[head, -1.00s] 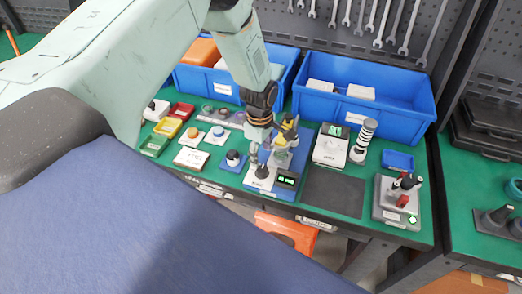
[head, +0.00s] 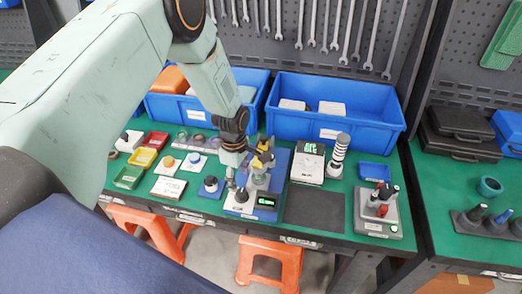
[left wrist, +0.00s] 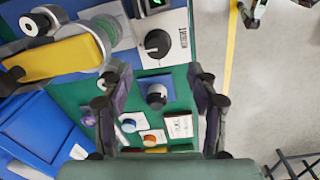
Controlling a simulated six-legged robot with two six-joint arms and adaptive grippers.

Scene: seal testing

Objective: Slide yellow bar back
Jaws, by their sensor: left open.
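The yellow bar (left wrist: 55,57) lies across a clear round part of the test device (left wrist: 178,57) at the upper left of the left wrist view. In the head view, the yellow part (head: 262,160) shows small on the blue-based device (head: 283,165), partly behind my gripper. My left gripper (head: 238,178) points down at the device's left side. In the left wrist view it (left wrist: 158,82) is open, with nothing between its fingers, and the bar is to the left of them, apart. A black knob (left wrist: 158,43) is on the device. My right gripper is not seen clearly.
Two blue bins (head: 335,112) stand behind. A blue-based knob unit (head: 210,187) is left of the device. A white box (head: 308,163), a striped cylinder (head: 338,157) and a dark mat (head: 314,209) are right of it. Orange stools (head: 270,262) stand below the bench.

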